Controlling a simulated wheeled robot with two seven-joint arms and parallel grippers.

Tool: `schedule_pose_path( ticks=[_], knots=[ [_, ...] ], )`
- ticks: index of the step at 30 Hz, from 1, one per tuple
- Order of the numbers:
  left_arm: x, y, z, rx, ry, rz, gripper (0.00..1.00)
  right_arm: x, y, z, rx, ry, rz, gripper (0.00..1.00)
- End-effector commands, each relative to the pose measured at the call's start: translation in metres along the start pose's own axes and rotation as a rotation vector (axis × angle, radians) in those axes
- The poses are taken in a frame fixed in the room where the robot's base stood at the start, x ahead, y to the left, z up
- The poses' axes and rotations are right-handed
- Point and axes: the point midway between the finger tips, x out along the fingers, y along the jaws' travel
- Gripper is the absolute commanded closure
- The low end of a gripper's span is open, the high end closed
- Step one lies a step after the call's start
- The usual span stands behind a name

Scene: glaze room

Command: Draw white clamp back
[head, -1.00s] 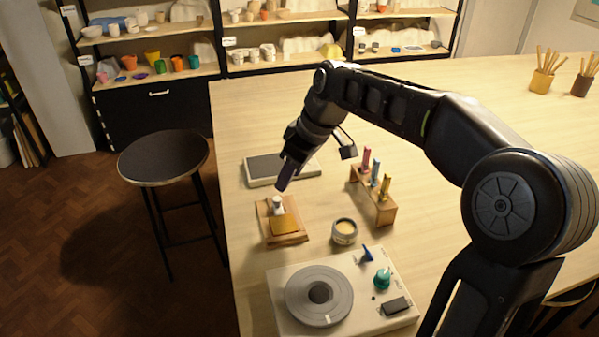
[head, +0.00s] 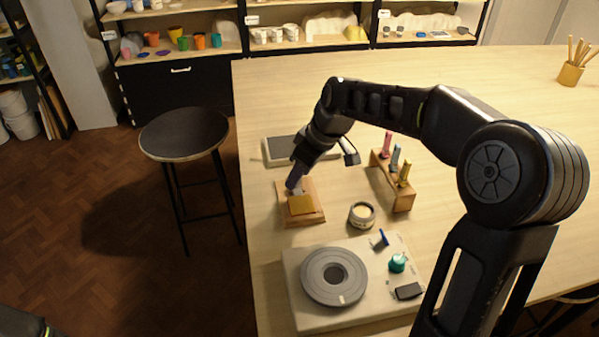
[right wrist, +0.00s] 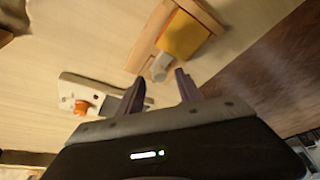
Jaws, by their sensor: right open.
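The white clamp (right wrist: 160,67) is a short pale cylinder at the edge of a wooden board (head: 313,216), beside an ochre block (head: 301,204). The board also shows in the right wrist view (right wrist: 148,42). My right gripper (head: 293,184) is over the clamp in the head view and hides much of it. In the right wrist view my right gripper (right wrist: 159,88) has its two dark fingers apart, with the clamp just beyond the gap between their tips. I see no contact. My left gripper is not in view.
A dark-topped slab (head: 281,150) lies behind the board. A small round pot (head: 362,215), a wooden rack (head: 402,199) with coloured tools and a pale unit with a grey wheel (head: 320,277) stand nearby. A stool (head: 184,134) is left of the table.

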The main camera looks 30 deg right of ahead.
Motion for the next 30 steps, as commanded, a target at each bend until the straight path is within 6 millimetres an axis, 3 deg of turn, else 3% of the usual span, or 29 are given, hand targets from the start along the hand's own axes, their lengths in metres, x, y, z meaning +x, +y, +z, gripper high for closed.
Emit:
schedule_pose_path(
  ticks=[10,26,30],
  knots=[
    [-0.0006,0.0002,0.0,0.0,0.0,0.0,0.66,0.0063,0.0003,0.0002,0.001,0.001,0.001,0.57],
    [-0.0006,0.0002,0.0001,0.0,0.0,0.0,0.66,0.0059,0.0003,0.0001,0.001,0.001,0.001,1.0],
    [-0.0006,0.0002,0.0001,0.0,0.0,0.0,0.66,0.0059,0.0004,0.0001,0.001,0.001,0.001,1.0]
  ],
)
